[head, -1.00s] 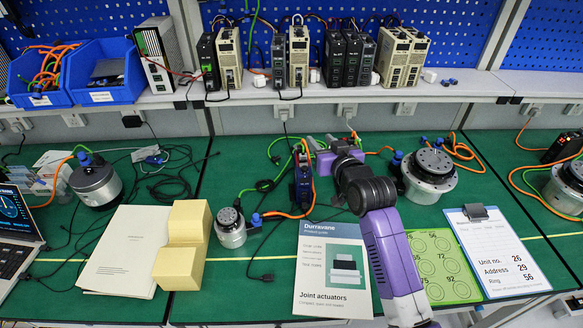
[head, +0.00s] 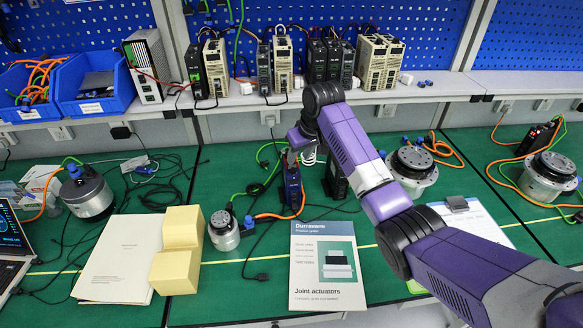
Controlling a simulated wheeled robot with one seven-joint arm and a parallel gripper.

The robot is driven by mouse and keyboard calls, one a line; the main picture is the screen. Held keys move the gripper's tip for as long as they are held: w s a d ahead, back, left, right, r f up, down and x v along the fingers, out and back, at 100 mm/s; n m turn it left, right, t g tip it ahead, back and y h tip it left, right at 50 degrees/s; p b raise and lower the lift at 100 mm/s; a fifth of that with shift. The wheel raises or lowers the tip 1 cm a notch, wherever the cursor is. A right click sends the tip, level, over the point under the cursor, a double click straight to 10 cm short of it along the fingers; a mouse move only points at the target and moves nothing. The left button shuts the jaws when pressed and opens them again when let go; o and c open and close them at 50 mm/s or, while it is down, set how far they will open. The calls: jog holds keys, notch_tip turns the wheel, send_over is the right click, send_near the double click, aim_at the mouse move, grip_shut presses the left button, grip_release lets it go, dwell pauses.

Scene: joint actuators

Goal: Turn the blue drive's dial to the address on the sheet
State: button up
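The blue drive (head: 292,187) stands upright on the green bench mat, with green and orange cables beside it. Its dial is too small to make out. My gripper (head: 296,150) is over the top of the blue drive, seen from behind the wrist. Its fingertips are hidden or too small to tell open from shut, and I cannot tell whether it touches the drive. The clipboard sheet (head: 482,217) lies at the right, its printed lines now largely covered by my arm. The earlier frame shows "Unit no. 26, Address 29, Ring 56" on it.
A black drive (head: 335,180) stands just right of the blue one. A small actuator (head: 223,230), yellow foam blocks (head: 175,272) and a product guide (head: 328,290) lie in front. A large actuator (head: 412,168) stands to the right. Several drives line the shelf (head: 240,100).

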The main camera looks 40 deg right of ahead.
aim_at(293, 169)
jog(key=shift+x, duration=3.7)
grip_shut()
